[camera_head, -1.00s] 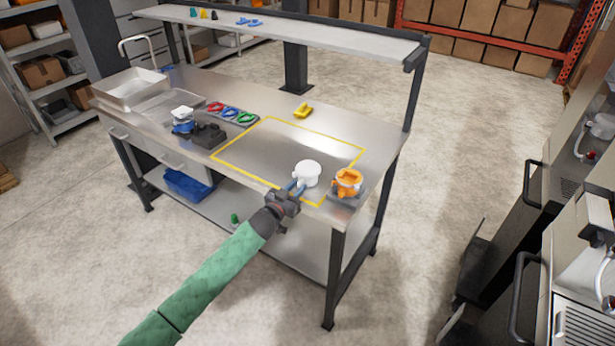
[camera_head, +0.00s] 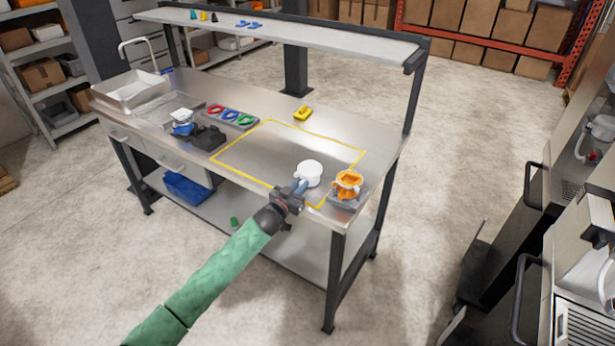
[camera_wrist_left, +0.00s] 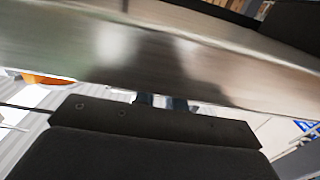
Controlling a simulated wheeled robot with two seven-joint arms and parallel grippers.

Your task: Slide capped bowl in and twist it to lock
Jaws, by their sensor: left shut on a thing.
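A white round bowl (camera_head: 309,171) with a small handle at its left stands near the front edge of the steel table, inside the yellow outline. Whether a cap is on it is too small to tell. My left gripper (camera_head: 300,187) is shut on the bowl's handle at its near left side. In the left wrist view the fingertips (camera_wrist_left: 162,102) show only as dark stubs, and the bowl is not clearly seen. My right gripper is not in view.
An orange fitting (camera_head: 347,183) on a grey block stands close to the bowl's right. A yellow piece (camera_head: 303,113), a tray of coloured rings (camera_head: 231,116) and a black block (camera_head: 208,137) lie farther back. Dispenser machines (camera_head: 566,225) stand at right. The yellow-outlined area is mostly clear.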

